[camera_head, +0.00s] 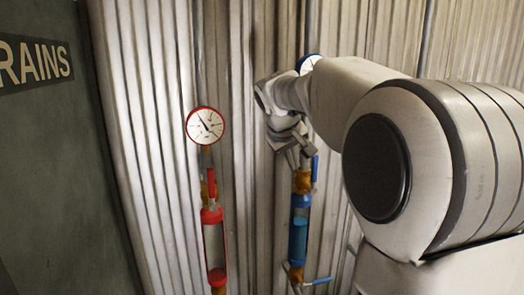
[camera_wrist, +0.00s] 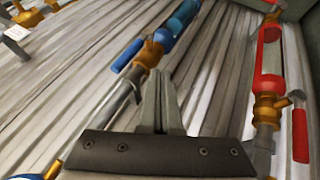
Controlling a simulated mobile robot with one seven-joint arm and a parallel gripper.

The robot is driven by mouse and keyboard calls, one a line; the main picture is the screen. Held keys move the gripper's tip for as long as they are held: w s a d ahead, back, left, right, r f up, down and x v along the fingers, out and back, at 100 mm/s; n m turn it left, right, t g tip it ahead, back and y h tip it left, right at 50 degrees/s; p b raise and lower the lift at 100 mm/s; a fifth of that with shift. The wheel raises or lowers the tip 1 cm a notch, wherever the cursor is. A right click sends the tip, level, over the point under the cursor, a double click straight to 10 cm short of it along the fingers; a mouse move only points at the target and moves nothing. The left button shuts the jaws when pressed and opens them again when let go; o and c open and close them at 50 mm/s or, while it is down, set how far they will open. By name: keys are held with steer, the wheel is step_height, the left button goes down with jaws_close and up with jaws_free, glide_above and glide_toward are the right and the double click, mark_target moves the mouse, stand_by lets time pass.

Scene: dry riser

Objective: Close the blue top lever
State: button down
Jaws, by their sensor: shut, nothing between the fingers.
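The blue top lever (camera_head: 315,168) stands upright, roughly along its pipe, on the right side of the brass valve (camera_head: 302,182) above the blue cylinder (camera_head: 298,236). In the wrist view the lever (camera_wrist: 127,55) lies beside the brass valve (camera_wrist: 150,52), nearly in line with the pipe. My gripper (camera_head: 296,157) is shut and empty, just above the valve and left of the lever. In the wrist view its closed fingertips (camera_wrist: 160,74) are close to the pipe, on the opposite side from the lever. I cannot tell whether they touch the pipe.
A red line stands to the left, with a gauge (camera_head: 205,126), a red top lever (camera_head: 211,183) and a red cylinder (camera_head: 213,243). A lower blue lever (camera_head: 318,281) sticks out to the right. Corrugated wall (camera_head: 150,120) lies behind. A dark panel (camera_head: 50,160) is far left.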

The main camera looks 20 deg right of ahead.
mark_target(315, 169)
steer(key=d, duration=0.1)
steer(key=w+d+f, duration=0.1)
steer(key=d, duration=0.1)
steer(key=w+d+f+p, duration=0.1)
steer(key=d, duration=0.1)
steer(key=shift+w+f, duration=0.15)
steer(key=shift+d, duration=0.1)
